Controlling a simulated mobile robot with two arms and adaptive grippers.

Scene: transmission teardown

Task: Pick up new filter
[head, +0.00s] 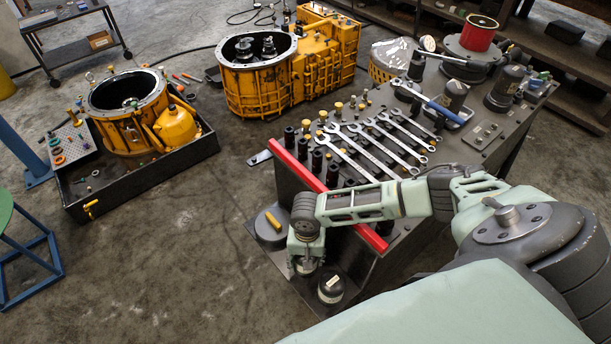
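A dark cylindrical canister with a pale label (331,289), which looks like a filter, stands upright at the bench's near left corner. Similar dark labelled canisters stand farther back on the bench, one at the right (505,86) and one near the middle (454,96). I cannot tell which one is the new filter. My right gripper (304,268) points down just left of and behind the near canister, seemingly apart from it. Its fingers are small and dark, so whether they are open does not show. My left gripper is not in view.
A row of wrenches (375,150) and a red bar (328,195) lie on the bench. A round grey container with a yellow handle (271,226) stands left of my gripper. Yellow transmission housings (262,88) stand behind.

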